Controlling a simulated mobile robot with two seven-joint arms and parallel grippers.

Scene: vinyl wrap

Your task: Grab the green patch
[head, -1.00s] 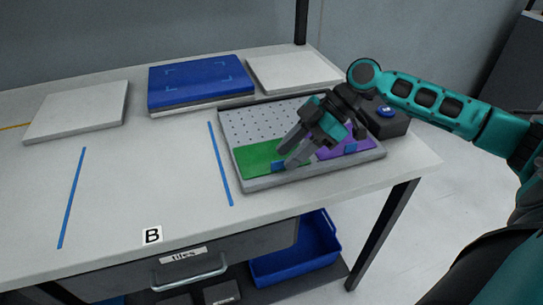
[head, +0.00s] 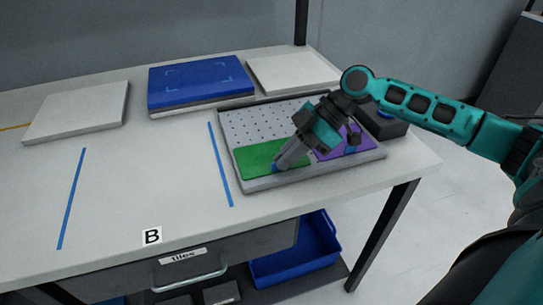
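The green patch (head: 254,158) lies flat in the front left part of the grey perforated tray (head: 262,183). My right gripper (head: 281,164) reaches down from the right, with its fingertips over the right part of the green patch and covering some of it. The fingers look close together, but I cannot tell whether they touch the patch or grip its edge. A purple patch (head: 352,142) lies to the right in the same tray, partly behind my gripper. My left gripper is not in view.
A dark box (head: 389,126) stands at the tray's right end. A blue panel (head: 200,82) and white slabs (head: 77,112) (head: 293,73) lie along the back. Blue tape strips (head: 72,198) mark the clear table left of the tray. A blue bin (head: 297,258) sits below.

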